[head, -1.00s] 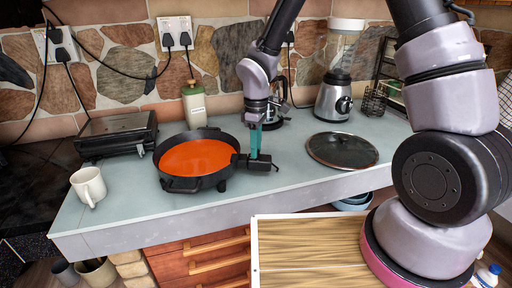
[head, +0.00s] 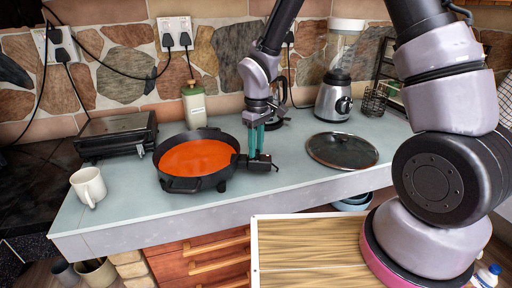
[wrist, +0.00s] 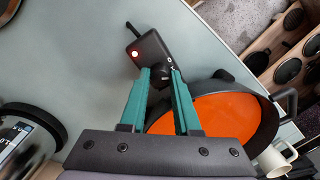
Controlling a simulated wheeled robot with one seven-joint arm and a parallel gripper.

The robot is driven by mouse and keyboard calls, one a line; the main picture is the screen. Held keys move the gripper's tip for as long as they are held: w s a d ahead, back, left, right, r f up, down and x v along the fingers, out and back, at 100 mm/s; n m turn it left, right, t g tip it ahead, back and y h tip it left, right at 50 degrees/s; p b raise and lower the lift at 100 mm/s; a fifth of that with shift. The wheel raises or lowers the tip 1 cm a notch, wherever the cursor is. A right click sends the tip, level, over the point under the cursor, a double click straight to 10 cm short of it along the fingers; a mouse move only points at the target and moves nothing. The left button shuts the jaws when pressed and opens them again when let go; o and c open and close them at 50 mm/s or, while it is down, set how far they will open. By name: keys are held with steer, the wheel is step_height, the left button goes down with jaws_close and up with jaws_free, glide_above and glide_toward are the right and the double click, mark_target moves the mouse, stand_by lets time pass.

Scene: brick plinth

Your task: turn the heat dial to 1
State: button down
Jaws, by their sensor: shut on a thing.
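The heat dial (wrist: 162,73) is a small dark knob on the black control box (wrist: 149,48) at the side of the electric pan. A red light glows on the box; the dial's marks are too small to read. The black pan (head: 181,184) with an orange inside stands on the counter, and also shows in the wrist view (wrist: 262,135). My gripper (head: 258,153) points down at the box with its teal fingers. In the wrist view its fingertips (wrist: 161,71) are on either side of the dial, shut on it. The fingers partly hide the dial.
A glass lid (head: 342,151) lies on the counter to the right, with a blender (head: 334,97) behind it. A white mug (head: 89,186) and a black grill (head: 117,135) stand left of the pan. A bottle (head: 194,106) stands behind the pan.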

steer(key=c, duration=0.6)
jaws_free()
steer(key=r, duration=1)
steer(key=shift+w+d+r, duration=0.1)
steer(key=shift+w+r, duration=0.15)
steer(key=shift+r, duration=0.15)
steer(key=s+d+r+m+t+y, duration=0.1)
steer(key=s+d+r+m+t, duration=0.1)
steer(key=d+r+m, duration=0.35)
steer(key=s+d+r+m+t, duration=0.1)
steer(key=d+r+m+t, duration=0.1)
steer(key=d+r, duration=0.65)
steer(key=s+d+r+m+t, duration=0.1)
steer(key=s+d+r+m, duration=0.1)
steer(key=s+d, duration=0.1)
steer(key=s+d+r+m+t, duration=0.1)
steer(key=s+d+r+m, duration=0.1)
steer(key=s+r, duration=0.1)
steer(key=s+d+r+m+t, duration=0.1)
steer(key=s+d+r+m, duration=0.1)
steer(key=s+d, duration=0.1)
steer(key=shift+s+d+r+m+t+y, duration=0.25)
steer(key=shift+s+d+r+t+y, duration=0.15)
steer(key=shift+s, duration=0.2)
